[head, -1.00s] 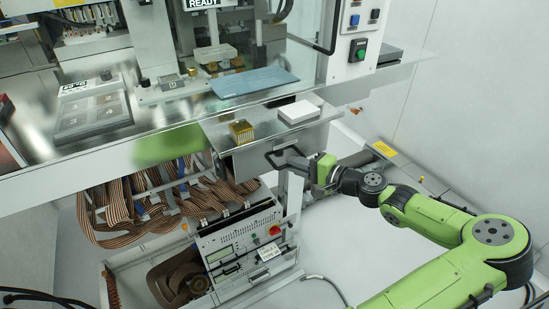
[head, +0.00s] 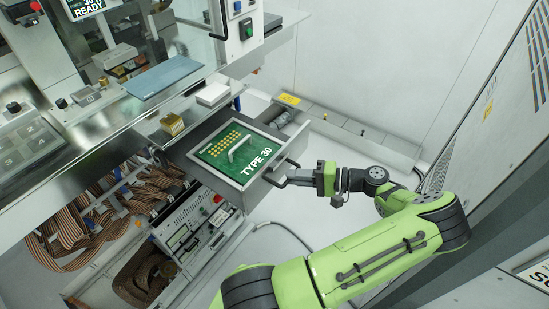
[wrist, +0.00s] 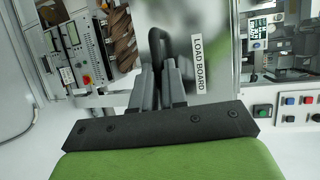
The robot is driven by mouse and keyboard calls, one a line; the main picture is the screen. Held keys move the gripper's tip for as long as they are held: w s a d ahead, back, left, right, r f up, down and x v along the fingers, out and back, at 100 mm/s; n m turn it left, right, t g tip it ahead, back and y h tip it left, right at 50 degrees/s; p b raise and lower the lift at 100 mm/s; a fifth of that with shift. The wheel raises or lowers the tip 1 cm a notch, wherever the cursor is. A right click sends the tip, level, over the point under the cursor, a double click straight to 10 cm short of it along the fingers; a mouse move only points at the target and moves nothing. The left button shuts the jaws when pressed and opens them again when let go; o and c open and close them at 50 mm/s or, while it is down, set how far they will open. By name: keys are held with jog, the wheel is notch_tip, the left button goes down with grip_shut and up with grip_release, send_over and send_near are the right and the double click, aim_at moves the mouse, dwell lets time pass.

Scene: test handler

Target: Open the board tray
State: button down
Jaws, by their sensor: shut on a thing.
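The board tray (head: 281,146) is a grey metal drawer pulled out from under the bench top. Inside it lies a green board (head: 227,149) marked "TYPE 30", with rows of gold contacts and a pale handle. My gripper (head: 290,180) is shut on the dark bar handle (head: 272,179) on the tray's front. In the wrist view, the fingers (wrist: 168,82) close around the handle (wrist: 156,45), beside a "LOAD BOARD" label (wrist: 199,63) on the tray front. The fingers hide part of the handle.
On the bench top above sit a blue mat (head: 161,76), a white box (head: 213,95) and a gold block (head: 172,124). Below are ribbon cables (head: 75,215) and an instrument rack (head: 190,225). A grey cabinet (head: 510,110) stands at the right. Floor beside the tray is clear.

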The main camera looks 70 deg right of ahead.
jog(key=s+a+p, duration=0.2)
jog(key=s, duration=0.4)
jog(key=shift+s, duration=0.25)
jog(key=c, duration=1.2)
grip_release()
jog(key=shift+d, duration=0.1)
jog(key=shift+o, duration=0.2)
